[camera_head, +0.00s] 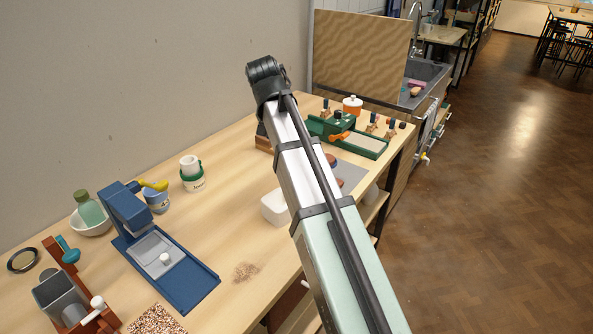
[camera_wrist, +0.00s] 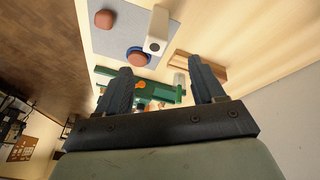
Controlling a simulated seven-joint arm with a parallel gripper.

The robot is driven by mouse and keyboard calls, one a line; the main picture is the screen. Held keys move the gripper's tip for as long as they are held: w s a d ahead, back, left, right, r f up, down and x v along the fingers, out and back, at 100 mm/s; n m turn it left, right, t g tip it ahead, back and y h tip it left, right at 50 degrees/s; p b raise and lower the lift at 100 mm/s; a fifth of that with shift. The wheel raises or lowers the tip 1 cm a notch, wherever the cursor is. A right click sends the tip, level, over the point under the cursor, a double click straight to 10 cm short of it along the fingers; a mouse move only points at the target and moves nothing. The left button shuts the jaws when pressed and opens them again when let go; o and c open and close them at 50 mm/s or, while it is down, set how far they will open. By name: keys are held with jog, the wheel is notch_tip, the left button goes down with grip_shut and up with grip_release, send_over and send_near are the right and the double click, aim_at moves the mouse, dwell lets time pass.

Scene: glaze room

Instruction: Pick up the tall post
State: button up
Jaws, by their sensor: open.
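No single thing stands out clearly as the tall post; I cannot tell which one it is. Several small wooden stands with coloured tops, one of them a stand at the right (camera_head: 372,122), are around the green tool (camera_head: 352,138) at the far end of the table. My gripper (camera_wrist: 162,77) is open in the wrist view, its two dark fingers apart with nothing held. Beyond and between the fingers show the green tool (camera_wrist: 140,84) with its orange knob and a small pale, clear-looking piece (camera_wrist: 180,80).
A wooden block (camera_wrist: 203,68) is close to the right finger. A white block (camera_wrist: 157,30) and red-brown round pieces (camera_wrist: 138,59) are on or beside a grey mat (camera_wrist: 122,35). A blue press (camera_head: 160,250) stands at left, near a green-banded jar (camera_head: 192,180). The table's middle is mostly bare.

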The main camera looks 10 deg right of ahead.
jog(key=d+f+m, duration=0.1)
jog(key=f+m, duration=0.1)
jog(key=w+d+f+m, duration=0.1)
jog(key=f+m, duration=0.1)
jog(key=f, duration=0.1)
jog(key=w+f+m, duration=0.1)
jog(key=f+m, duration=0.1)
jog(key=shift+d+f, duration=0.3)
jog(key=shift+d, duration=0.1)
jog(key=shift+x, duration=2.8)
jog(key=shift+w+d+r, duration=0.1)
jog(key=shift+w, duration=0.1)
jog(key=c, duration=1.2)
